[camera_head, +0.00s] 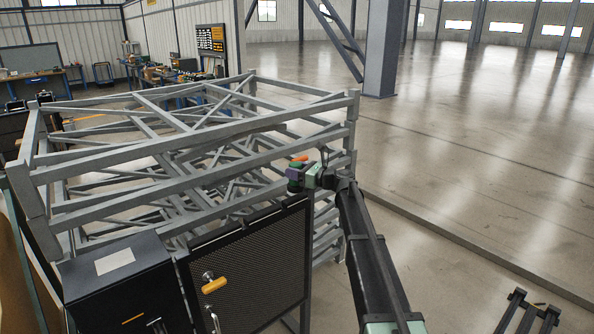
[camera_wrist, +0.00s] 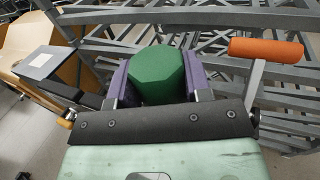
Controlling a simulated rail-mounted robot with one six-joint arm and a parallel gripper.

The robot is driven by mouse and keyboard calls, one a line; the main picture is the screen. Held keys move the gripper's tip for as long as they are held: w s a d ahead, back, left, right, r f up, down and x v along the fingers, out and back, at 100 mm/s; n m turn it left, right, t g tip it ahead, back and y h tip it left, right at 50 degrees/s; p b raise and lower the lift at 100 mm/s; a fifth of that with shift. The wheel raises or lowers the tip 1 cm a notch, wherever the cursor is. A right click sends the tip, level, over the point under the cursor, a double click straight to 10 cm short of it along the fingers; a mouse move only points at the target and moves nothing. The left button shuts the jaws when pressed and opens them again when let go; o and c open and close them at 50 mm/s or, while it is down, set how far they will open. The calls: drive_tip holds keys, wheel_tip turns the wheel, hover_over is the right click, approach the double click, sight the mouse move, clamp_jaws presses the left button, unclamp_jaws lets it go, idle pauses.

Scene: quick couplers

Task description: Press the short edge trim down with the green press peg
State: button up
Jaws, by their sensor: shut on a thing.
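My gripper (camera_head: 296,176) is at the right end of the metal frames, just above the top right corner of the dark mesh panel (camera_head: 250,262). In the wrist view its purple fingers are shut on the green press peg (camera_wrist: 157,75), one on each side of its faceted green body. A bit of green also shows under the fingers in the head view. I cannot make out the short edge trim as a separate piece; a dark rim runs along the panel's top edge. I cannot tell whether the peg touches anything.
Stacked grey metal frames (camera_head: 190,140) stand behind the panel. An orange handle (camera_wrist: 265,48) is close beside my gripper. The panel bears a yellow-orange handle (camera_head: 214,285), and a black box (camera_head: 118,275) stands to its left. Open floor (camera_head: 470,150) lies to the right.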

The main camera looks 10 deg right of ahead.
sight(295, 183)
drive_tip(key=shift+d, duration=0.1)
drive_tip(key=shift+s+a, duration=0.15)
drive_tip(key=shift+a, duration=0.15)
drive_tip(key=shift+f+b, duration=0.65)
drive_tip(key=shift+b, duration=0.05)
drive_tip(key=shift+f+b, duration=1.65)
idle(1.4)
idle(0.5)
wheel_tip(295, 183, up, 2)
drive_tip(key=shift+r+p, duration=0.15)
drive_tip(key=shift+p, duration=1)
